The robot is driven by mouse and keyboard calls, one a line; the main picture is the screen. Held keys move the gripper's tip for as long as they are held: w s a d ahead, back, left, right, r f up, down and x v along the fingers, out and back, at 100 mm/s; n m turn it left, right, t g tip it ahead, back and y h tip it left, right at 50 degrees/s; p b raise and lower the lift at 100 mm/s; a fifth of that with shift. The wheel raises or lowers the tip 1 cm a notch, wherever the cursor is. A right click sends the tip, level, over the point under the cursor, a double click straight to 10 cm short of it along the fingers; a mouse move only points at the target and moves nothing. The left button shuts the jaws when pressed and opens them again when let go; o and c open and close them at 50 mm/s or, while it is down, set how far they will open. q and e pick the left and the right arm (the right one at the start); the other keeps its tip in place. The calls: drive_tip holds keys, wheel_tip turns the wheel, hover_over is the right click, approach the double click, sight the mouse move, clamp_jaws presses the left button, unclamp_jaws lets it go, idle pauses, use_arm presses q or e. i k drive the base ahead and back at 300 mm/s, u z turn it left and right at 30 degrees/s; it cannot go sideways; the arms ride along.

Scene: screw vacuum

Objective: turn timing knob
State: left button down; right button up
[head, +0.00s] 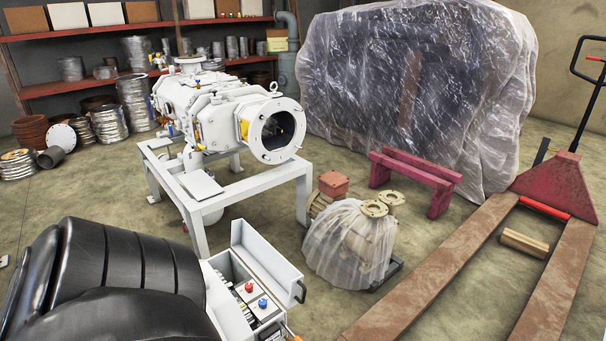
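A light grey control box (226,294) with its lid (268,262) raised stands at the bottom centre. Inside it a red knob (249,287) and a blue knob (263,303) sit on white panels. I cannot tell which one is the timing knob, nor how either is turned. The box's lower part is cut off by the frame edge. Neither of my grippers shows in the head view.
A large black rounded body (120,275) fills the bottom left, beside the box. Behind it a white vacuum pump (215,115) stands on a white frame (250,195). A plastic-wrapped pump (350,243) and a red pallet jack (555,185) are to the right.

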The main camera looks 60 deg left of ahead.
sight(263, 302)
drive_tip(key=i, duration=0.65)
drive_tip(key=u, duration=1.95)
drive_tip(key=i, duration=0.6)
drive_tip(key=u, duration=1.75)
